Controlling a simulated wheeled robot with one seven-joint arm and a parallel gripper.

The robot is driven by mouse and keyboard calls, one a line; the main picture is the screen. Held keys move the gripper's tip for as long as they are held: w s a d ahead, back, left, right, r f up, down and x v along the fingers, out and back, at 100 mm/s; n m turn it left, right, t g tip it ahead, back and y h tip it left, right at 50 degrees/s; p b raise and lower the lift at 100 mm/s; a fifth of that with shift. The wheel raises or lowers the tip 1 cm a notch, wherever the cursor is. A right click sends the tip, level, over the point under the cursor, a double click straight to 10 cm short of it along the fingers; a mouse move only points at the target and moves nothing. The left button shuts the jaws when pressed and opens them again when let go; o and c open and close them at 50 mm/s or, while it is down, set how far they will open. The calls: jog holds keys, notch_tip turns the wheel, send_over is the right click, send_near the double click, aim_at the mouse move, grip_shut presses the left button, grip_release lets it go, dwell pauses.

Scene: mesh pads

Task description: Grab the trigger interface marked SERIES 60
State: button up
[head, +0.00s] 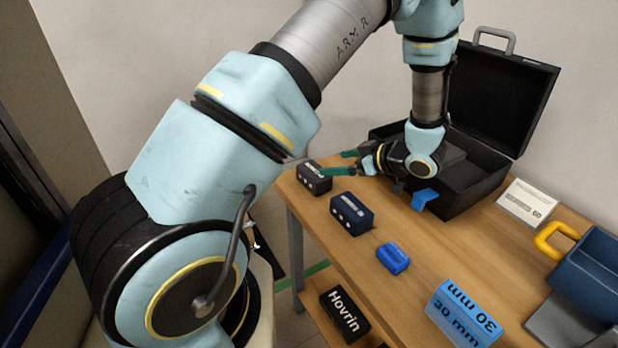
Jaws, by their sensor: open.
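A small black box (314,180) with a pale label stands at the far left edge of the wooden table. A dark navy box (352,216) with a pale label and round sockets on its front stands nearer. Both look like trigger interfaces, but the labels are too small for me to read, so I cannot tell which is SERIES 60. My gripper (337,163) is open, its two green-tipped fingers pointing left toward the black box. The lower finger shows just at the box's upper right; I cannot tell whether it touches. Nothing shows between the fingers.
An open black case (465,195) stands behind my gripper, with a blue piece (424,198) at its front. A small blue block (393,258), a blue 30 mm box (464,312), a white box (526,203) and a blue toolbox (592,275) share the table (400,295). A black Hovrin box (344,313) sits lower.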

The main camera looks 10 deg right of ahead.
aim_at(317, 171)
jog(key=shift+s+a+f+y, duration=0.1)
jog(key=shift+s+f+y, duration=0.3)
jog(key=shift+s, duration=0.25)
jog(key=shift+a+f, duration=0.1)
jog(key=shift+a, duration=0.1)
jog(key=b+x, duration=0.2)
jog(key=x, duration=0.1)
jog(key=b+x, duration=0.3)
jog(key=x, duration=0.1)
jog(key=shift+s+d+f, duration=0.1)
jog(key=shift+f, duration=0.25)
jog(key=shift+r, duration=0.1)
grip_shut()
